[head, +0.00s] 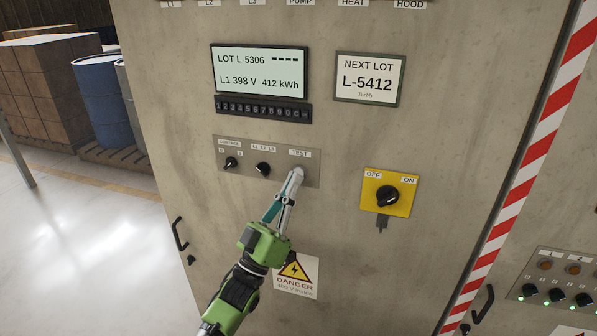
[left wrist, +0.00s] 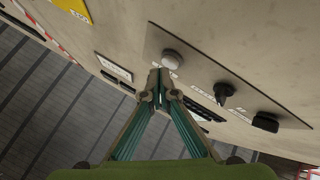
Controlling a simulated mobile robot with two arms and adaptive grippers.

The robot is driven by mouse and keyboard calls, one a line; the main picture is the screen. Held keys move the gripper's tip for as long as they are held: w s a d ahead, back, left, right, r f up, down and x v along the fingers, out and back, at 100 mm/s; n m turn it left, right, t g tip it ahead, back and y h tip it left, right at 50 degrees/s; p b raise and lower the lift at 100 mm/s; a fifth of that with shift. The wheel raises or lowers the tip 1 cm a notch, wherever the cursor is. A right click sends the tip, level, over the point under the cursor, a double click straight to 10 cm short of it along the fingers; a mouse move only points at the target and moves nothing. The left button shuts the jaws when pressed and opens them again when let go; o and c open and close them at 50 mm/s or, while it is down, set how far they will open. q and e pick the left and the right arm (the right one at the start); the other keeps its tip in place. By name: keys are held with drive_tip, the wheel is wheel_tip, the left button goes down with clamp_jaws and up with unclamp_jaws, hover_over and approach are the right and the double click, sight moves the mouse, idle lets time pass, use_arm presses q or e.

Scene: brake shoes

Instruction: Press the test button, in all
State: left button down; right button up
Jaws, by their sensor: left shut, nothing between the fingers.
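The test button is a pale round knob below the TEST label on a small control plate (head: 222,152). In the head view my left gripper (head: 298,172) covers most of it. In the left wrist view the button (left wrist: 173,57) stands just beyond the closed fingertips of my left gripper (left wrist: 160,72). I cannot tell whether the fingertips touch it. The left gripper is shut and empty. The display (head: 259,70) reads LOT L-5306 with dashes, L1 398 V and 412 kWh. My right gripper is not in view.
Two black knobs, CONTROL (head: 231,163) and L1 L2 L3 (head: 263,169), sit left of the button. A yellow OFF/ON switch (head: 388,195) is to the right. A keypad (head: 263,110) is above. A NEXT LOT card (head: 369,79) reads L-5412. A danger sign (head: 297,277) is below.

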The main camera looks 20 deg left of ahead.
use_arm(q)
drive_tip(key=shift+s, duration=0.3)
drive_tip(key=s+p, duration=0.2)
drive_tip(key=s, duration=0.3)
drive_tip(key=shift+a, duration=0.15)
idle(0.6)
